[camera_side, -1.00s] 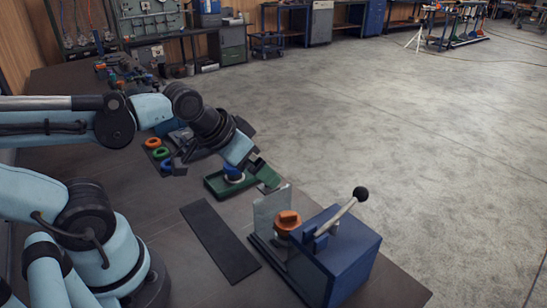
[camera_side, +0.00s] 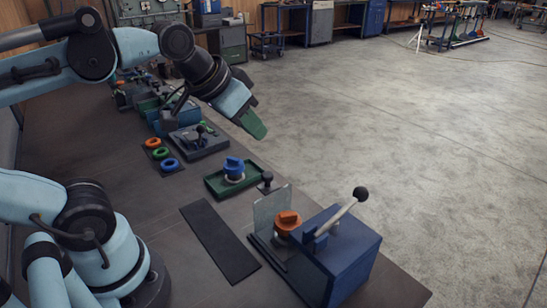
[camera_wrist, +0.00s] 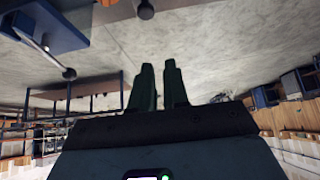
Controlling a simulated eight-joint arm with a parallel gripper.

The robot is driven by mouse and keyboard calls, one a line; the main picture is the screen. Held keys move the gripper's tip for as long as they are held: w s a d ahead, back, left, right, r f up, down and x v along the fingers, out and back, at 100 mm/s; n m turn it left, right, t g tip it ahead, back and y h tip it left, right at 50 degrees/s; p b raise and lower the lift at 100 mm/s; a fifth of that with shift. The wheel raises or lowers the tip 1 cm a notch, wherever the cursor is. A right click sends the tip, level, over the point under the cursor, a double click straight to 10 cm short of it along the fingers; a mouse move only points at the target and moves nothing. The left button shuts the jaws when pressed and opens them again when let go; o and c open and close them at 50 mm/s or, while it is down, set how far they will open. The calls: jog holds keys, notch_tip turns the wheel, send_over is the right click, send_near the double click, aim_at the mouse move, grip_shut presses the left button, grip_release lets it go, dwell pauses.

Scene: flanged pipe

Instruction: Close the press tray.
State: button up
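The press (camera_side: 345,255) is a blue block with a grey lever ending in a black ball, at the front right of the bench. Its tray (camera_side: 270,250) sticks out to the left, with an orange flanged part (camera_side: 288,221) on it behind a clear upright panel (camera_side: 268,212). A dark knob on a short post (camera_side: 266,179) stands just beyond the panel; it also shows at the top of the wrist view (camera_wrist: 145,10). My gripper (camera_side: 256,126) hangs in the air above and behind the knob, touching nothing. In the wrist view its green fingers (camera_wrist: 159,65) are apart and empty.
A green tray (camera_side: 212,187) holding a blue-topped part (camera_side: 234,166) lies left of the knob. Orange, green and blue rings (camera_side: 160,153) and a grey fixture (camera_side: 195,142) lie farther back. A dark strip (camera_side: 218,240) lies bare before the press.

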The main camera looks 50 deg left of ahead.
jog(key=r, duration=0.3)
jog(key=shift+a, duration=0.25)
grip_shut()
jog(key=s+a+n+g+h, duration=0.15)
jog(key=s+a+h, duration=0.3)
jog(key=a, duration=0.45)
jog(key=s+d+x, duration=0.1)
jog(key=s+x, duration=0.1)
jog(key=x, duration=1.3)
jog(key=shift+d+f, duration=0.4)
jog(key=shift+f, duration=0.05)
jog(key=shift+w, duration=0.1)
jog(key=d, duration=1.2)
